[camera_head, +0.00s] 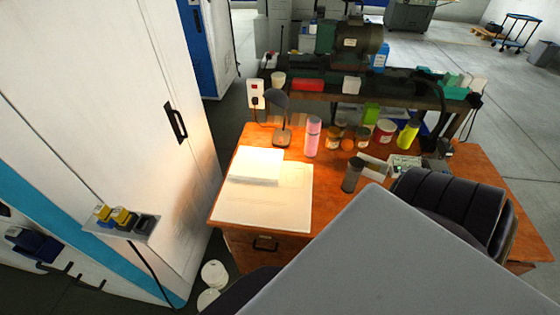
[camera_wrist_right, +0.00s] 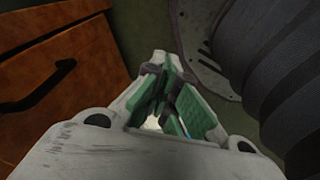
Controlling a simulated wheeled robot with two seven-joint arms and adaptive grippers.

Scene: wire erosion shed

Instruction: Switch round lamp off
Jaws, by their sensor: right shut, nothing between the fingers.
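A dark desk lamp (camera_head: 277,99) with a rounded head and a thin stem stands at the back left of the wooden desk. Bright light falls on the papers in front of it. A white socket plate (camera_head: 255,88) with a small red mark and a black plug stands just behind and left of the lamp. My right gripper (camera_wrist_right: 168,98) shows in the right wrist view, its green-padded fingers shut with nothing between them. It is low, between an orange-brown wooden drawer front and a dark chair; the lamp is not in that view. My left gripper is not in view.
A white sheet and pad (camera_head: 285,195) lie on the desk (camera_head: 325,195). A pink bottle (camera_head: 313,136), several jars and a dark cup (camera_head: 352,177) stand to the right. A black chair (camera_head: 452,205) blocks the desk's front right. A white cabinet (camera_head: 120,90) stands left.

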